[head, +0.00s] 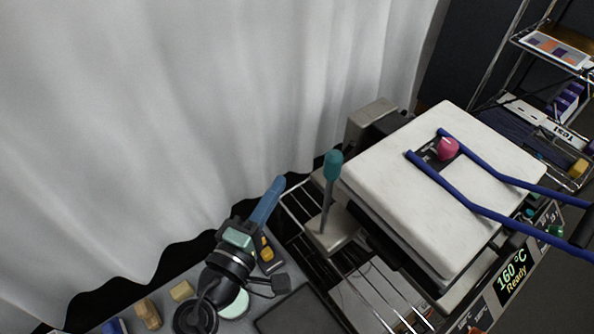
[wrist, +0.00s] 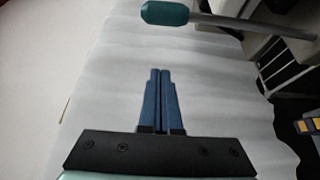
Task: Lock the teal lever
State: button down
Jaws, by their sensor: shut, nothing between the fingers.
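The teal lever (head: 332,165) has a teal knob on a grey rod and stands almost upright, leaning slightly, from a pale block beside the press. My gripper (head: 279,183) is to the left of the lever with its blue fingers together and nothing between them. In the wrist view the gripper (wrist: 160,72) is shut, and the teal lever (wrist: 165,13) lies across the top of the picture, beyond the fingertips and apart from them. The lever's pivot is not clear in either view.
A white press (head: 400,180) with blue handles (head: 470,205) and a pink knob (head: 447,148) stands right of the lever. Its display (head: 511,277) reads "160 °C Ready". A wire rack (head: 295,205) lies near the lever's block. A white curtain (head: 190,110) hangs behind. Small blocks (head: 148,315) lie lower left.

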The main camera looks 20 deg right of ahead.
jog(key=p+x, duration=0.3)
jog(key=x, duration=0.7)
jog(key=s+p, duration=0.1)
jog(key=s+d, duration=0.1)
jog(key=s+p, duration=0.1)
jog(key=shift+s+d+p, duration=0.25)
jog(key=shift+s+p, duration=0.05)
jog(key=shift+s, duration=0.1)
jog(key=shift+f+b, duration=0.1)
jog(key=shift+b, duration=0.35)
